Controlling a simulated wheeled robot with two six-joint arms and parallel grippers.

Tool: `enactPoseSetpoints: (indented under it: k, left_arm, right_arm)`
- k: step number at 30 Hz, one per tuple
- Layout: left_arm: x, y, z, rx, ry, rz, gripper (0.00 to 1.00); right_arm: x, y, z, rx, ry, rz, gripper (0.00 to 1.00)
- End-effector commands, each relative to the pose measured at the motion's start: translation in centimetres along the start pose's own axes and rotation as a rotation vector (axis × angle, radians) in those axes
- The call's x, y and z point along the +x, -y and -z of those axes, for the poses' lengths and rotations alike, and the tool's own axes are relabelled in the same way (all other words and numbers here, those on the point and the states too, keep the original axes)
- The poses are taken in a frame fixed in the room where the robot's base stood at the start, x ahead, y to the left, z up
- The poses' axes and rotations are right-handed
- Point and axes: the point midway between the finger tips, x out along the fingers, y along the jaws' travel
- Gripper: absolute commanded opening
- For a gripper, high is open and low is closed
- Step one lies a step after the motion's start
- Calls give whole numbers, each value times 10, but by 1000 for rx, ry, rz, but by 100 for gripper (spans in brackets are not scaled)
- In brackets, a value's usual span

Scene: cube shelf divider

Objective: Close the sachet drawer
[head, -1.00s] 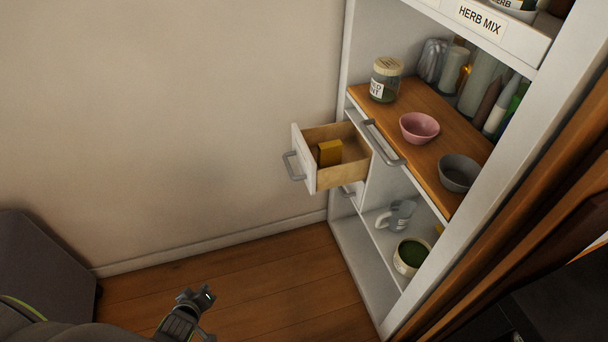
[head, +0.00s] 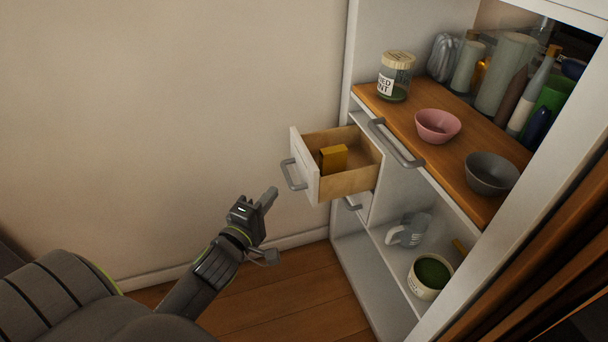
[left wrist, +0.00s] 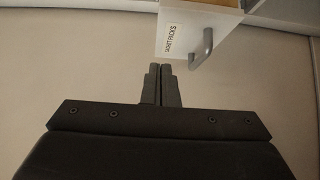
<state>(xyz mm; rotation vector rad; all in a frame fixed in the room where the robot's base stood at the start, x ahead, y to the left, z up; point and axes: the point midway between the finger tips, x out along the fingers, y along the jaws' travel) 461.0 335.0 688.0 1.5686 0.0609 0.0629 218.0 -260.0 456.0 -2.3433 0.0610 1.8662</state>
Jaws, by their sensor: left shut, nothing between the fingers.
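The sachet drawer (head: 333,187) stands pulled out from the left side of the cabinet, with a grey handle (head: 291,176) on its white front. A yellow packet (head: 334,157) lies inside it. In the left wrist view the drawer front (left wrist: 184,38) carries a label reading "SACHET PACKS", and its handle (left wrist: 202,49) is to the right of the label. My left gripper (head: 270,195) is shut and empty, just in front of the drawer and a little below its handle. In the left wrist view the closed fingertips (left wrist: 161,68) are close to the drawer front; I cannot tell whether they touch it. My right gripper is not in view.
A wooden shelf board (head: 441,138) above holds a lidded jar (head: 394,78), a pink bowl (head: 437,125) and a grey bowl (head: 490,173). Another handle (head: 396,145) juts out beside the drawer. A mug (head: 408,230) and a green-filled pot (head: 429,275) stand below. The floor in front is clear.

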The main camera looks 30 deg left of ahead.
Motion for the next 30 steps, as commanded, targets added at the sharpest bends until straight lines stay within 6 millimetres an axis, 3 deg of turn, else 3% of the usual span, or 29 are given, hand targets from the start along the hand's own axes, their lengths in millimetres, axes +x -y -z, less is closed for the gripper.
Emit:
enactPoseSetpoints:
  k: [12, 19, 30]
  left_arm:
    - [77, 0, -4, -4, 0, -1, 0]
    - [96, 1, -24, -1, 1, 1, 0]
    - [99, 1, -29, 2, 1, 1, 0]
  right_arm:
    - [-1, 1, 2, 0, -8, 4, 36]
    - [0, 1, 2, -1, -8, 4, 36]
    - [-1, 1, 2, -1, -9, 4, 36]
